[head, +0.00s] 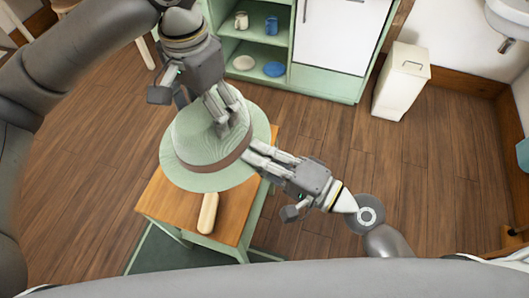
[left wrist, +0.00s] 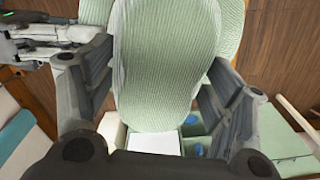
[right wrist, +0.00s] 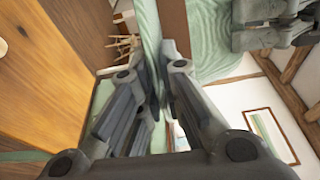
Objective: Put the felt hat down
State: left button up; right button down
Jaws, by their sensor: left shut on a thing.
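The felt hat (head: 185,155) is pale green with a wide brim and a brownish band. It is over the small wooden table (head: 170,200) in the head view; I cannot tell whether it touches the top. My left gripper (head: 222,115) is shut on the hat's crown from above. In the left wrist view the ribbed green crown (left wrist: 165,60) fills the space between the fingers. My right gripper (head: 255,158) is at the right edge of the brim. In the right wrist view its fingers (right wrist: 158,70) are close together by the green felt (right wrist: 147,25); their grip is unclear.
A pale rounded rod (head: 208,212) lies on the table's front part. Behind stands a green shelf unit (head: 290,40) with mugs and dishes. A white bin (head: 402,80) stands at right. Wooden floor (head: 440,160) is clear on the right.

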pick_arm(q)
jog(key=o, duration=1.4)
jog(key=shift+r, duration=0.1)
jog(key=shift+o, duration=0.2)
